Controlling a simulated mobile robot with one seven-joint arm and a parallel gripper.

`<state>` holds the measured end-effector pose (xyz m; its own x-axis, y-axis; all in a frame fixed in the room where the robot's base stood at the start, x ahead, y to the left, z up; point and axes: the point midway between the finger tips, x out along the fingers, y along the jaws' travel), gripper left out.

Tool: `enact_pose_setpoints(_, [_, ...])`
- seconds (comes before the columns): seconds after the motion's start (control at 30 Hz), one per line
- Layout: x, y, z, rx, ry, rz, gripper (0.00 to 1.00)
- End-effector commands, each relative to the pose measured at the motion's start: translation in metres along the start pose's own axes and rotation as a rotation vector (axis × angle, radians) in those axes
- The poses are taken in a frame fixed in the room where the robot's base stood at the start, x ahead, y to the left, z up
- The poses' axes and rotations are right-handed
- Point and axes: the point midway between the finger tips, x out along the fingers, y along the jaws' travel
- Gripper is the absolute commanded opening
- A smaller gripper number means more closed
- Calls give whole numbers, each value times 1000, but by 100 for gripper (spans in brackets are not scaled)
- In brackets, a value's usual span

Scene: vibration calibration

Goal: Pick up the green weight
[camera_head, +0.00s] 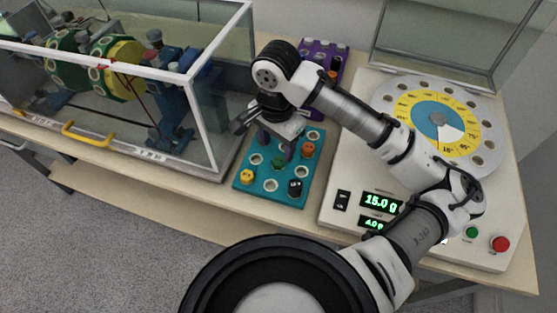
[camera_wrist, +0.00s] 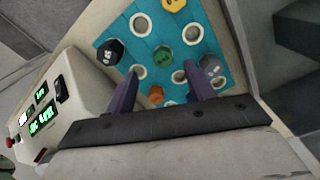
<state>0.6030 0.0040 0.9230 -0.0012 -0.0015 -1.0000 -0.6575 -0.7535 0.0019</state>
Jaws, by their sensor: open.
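The green weight (camera_wrist: 164,59) stands in the teal weight board (camera_wrist: 144,45) in the wrist view, ahead of and between my two fingers. In the head view the green weight (camera_head: 278,163) shows only in part, next to the fingers. My gripper (camera_wrist: 158,82) is open and empty, pointing down over the board. It also shows in the head view (camera_head: 276,147). The gap between the fingers and the weight is hard to judge.
Orange (camera_head: 307,149), yellow (camera_head: 247,176) and black (camera_head: 295,187) weights and a grey one (camera_wrist: 210,65) stand in the board. The calibration device (camera_head: 340,217) is to the right. A glass case (camera_head: 215,120) with a rotor stands left. A purple rack (camera_head: 330,52) is behind.

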Motion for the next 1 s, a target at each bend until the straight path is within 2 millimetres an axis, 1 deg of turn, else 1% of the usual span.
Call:
enact_pose_setpoints(0.03, [6,0,0,1,-2,0,54])
enact_pose_setpoints(0.1, [13,0,0,0,-1,0,54])
enact_pose_setpoints(0.27, [22,0,-1,0,0,-1,54])
enact_pose_setpoints(0.33, [29,-1,-3,1,-2,0,54])
enact_pose_setpoints(0.47, [46,-2,-8,1,-1,1,54])
enact_pose_setpoints(0.5, [53,-2,-8,0,-2,1,54])
enact_pose_setpoints(0.6, [64,-2,-8,-1,-1,-1,54])
enact_pose_setpoints(0.7, [70,-3,-8,-2,-1,-2,54])
enact_pose_setpoints(0.9, [70,-3,-8,-2,0,-3,54])
enact_pose_setpoints(1.0, [70,-3,-8,-2,-1,-3,41])
